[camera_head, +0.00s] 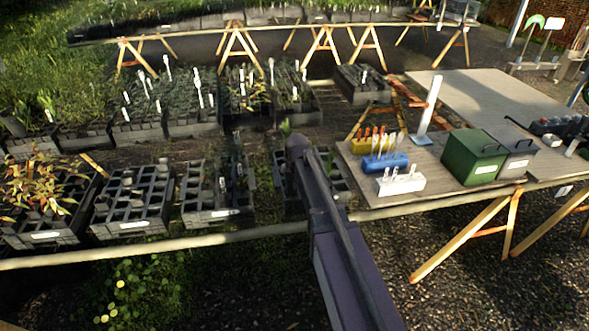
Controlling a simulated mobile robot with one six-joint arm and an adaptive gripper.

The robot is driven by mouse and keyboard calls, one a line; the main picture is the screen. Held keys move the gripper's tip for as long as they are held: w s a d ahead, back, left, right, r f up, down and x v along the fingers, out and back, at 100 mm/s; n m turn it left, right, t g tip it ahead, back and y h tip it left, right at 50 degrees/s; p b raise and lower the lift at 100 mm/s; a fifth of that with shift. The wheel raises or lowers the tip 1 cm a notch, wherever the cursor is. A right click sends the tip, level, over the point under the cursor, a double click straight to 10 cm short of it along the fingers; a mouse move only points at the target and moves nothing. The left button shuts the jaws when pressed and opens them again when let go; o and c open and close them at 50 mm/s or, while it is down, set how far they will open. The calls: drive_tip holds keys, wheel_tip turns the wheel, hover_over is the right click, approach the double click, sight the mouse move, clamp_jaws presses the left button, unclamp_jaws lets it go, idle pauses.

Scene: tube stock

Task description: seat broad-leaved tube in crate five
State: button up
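My arm reaches from the bottom right up to a dark rounded joint over the front row of crates. My gripper is not in view; it may be hidden behind the arm. A small broad green leaf (286,128) shows just above the arm's end; I cannot tell whether it is held or stands in a crate. The front row has a crate of reddish plants (42,238), two crates with many empty cells (130,228) (208,217), and one partly hidden behind my arm (341,187). The crate labels are too small to read, so I cannot tell which is crate five.
A second row of planted crates (195,129) with white tags stands behind. At right, a wooden table (440,195) bears a blue block (385,162), a white block (402,184), a green box (473,158) and an upright white post (429,105). A pale rail (170,248) runs along the front.

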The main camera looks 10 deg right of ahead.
sight(292, 188)
drive_tip(key=shift+f+b, duration=4.4)
drive_tip(key=shift+f, duration=0.1)
drive_tip(key=shift+f, duration=0.3)
drive_tip(key=o, duration=1.3)
drive_tip(key=shift+s+r, duration=0.1)
drive_tip(key=s+r+g+p, duration=0.2)
drive_tip(key=s+p, duration=0.1)
drive_tip(key=s, duration=0.6)
drive_tip(key=s+r+g+p, duration=0.2)
drive_tip(key=s+r+p, duration=0.1)
drive_tip(key=s, duration=0.7)
drive_tip(key=s+d+r+g+p, duration=0.1)
drive_tip(key=s+r+g+p, duration=0.1)
drive_tip(key=s, duration=0.7)
drive_tip(key=shift+s+r+p, duration=0.15)
drive_tip(key=shift+s+p, duration=0.25)
drive_tip(key=shift+p, duration=0.3)
